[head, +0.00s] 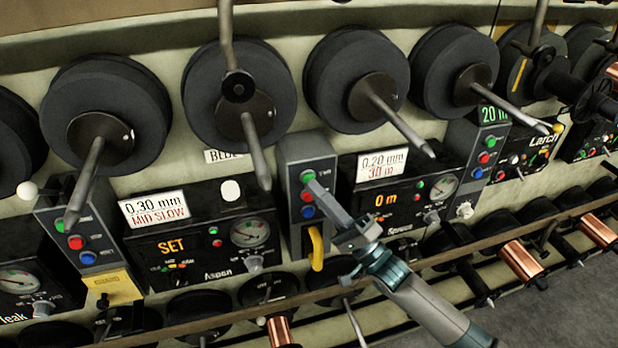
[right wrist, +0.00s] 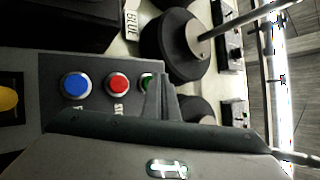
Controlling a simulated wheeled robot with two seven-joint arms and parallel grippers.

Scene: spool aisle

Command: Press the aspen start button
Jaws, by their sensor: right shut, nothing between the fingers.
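The Aspen panel (head: 218,275) shows "SET" on its display, with a card reading "0.30 mm MID SLOW" above it. To its right stands a grey button box (head: 293,165) with a green button (head: 308,176), a red button (head: 307,196) and a blue button (head: 308,212). My right gripper (head: 318,188) is shut and empty, its tip at the green button. In the right wrist view the fingertips (right wrist: 160,92) partly hide the green button (right wrist: 147,82), beside the red button (right wrist: 118,86) and blue button (right wrist: 77,86). Contact cannot be told. My left gripper is out of view.
Another button box (head: 75,235) with a guard (head: 112,288) stands left of Aspen. The Spruce panel (head: 385,200) is to the right. Large dark spools with protruding rods (head: 255,150) hang above; a rail (head: 220,318) runs below.

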